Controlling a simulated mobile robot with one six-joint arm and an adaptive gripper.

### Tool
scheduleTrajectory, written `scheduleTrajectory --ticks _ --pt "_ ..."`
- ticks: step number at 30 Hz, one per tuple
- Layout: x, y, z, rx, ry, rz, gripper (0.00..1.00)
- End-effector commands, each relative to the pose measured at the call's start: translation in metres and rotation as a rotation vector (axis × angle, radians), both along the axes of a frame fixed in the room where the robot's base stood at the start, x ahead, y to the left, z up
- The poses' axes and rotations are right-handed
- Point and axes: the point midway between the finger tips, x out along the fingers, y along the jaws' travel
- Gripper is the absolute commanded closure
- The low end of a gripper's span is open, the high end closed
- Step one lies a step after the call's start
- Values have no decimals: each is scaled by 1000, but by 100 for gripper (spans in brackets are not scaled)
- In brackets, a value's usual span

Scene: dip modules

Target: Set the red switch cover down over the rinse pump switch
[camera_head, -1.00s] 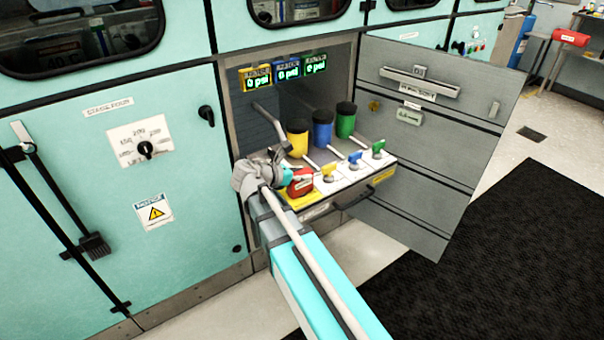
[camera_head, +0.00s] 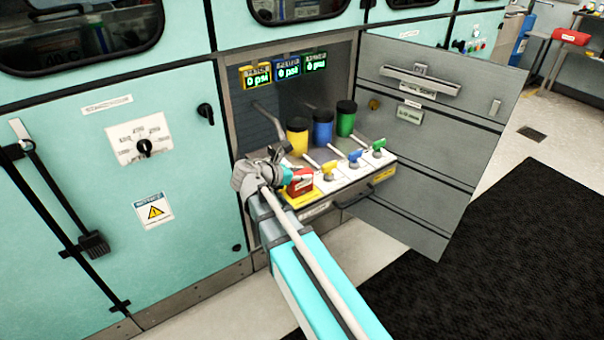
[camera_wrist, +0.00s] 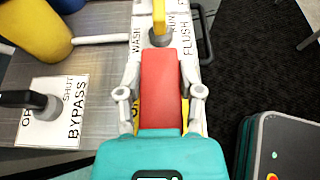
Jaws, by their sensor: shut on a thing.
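The red switch cover (camera_wrist: 160,85) is a red block lying lengthwise between the two grey fingers of my gripper (camera_wrist: 161,72) in the wrist view. The fingers are shut on its sides. In the head view the cover (camera_head: 301,184) shows at the left end of the pull-out valve panel, over a yellow label, with my gripper (camera_head: 288,176) on it from the left. I cannot tell whether it touches the panel. The rinse pump switch does not show; the cover and my gripper hide that spot.
A yellow valve handle (camera_head: 328,168) stands close by on the panel (camera_head: 345,186), with blue (camera_head: 355,157) and green (camera_head: 379,146) handles farther right. A black bypass handle (camera_wrist: 22,99) is left in the wrist view. Yellow, blue and green canisters stand behind. An open grey door (camera_head: 432,150) is at right.

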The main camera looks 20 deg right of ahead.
Motion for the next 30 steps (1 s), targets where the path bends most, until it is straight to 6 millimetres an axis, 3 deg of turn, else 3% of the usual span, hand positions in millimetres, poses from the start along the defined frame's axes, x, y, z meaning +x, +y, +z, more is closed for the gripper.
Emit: scheduleTrajectory --ticks 10,11,17,30 --pt "0 0 0 0 0 0 100" --pt "0 0 0 0 0 0 50" --pt "0 0 0 0 0 0 13" --pt "0 0 0 0 0 0 12"
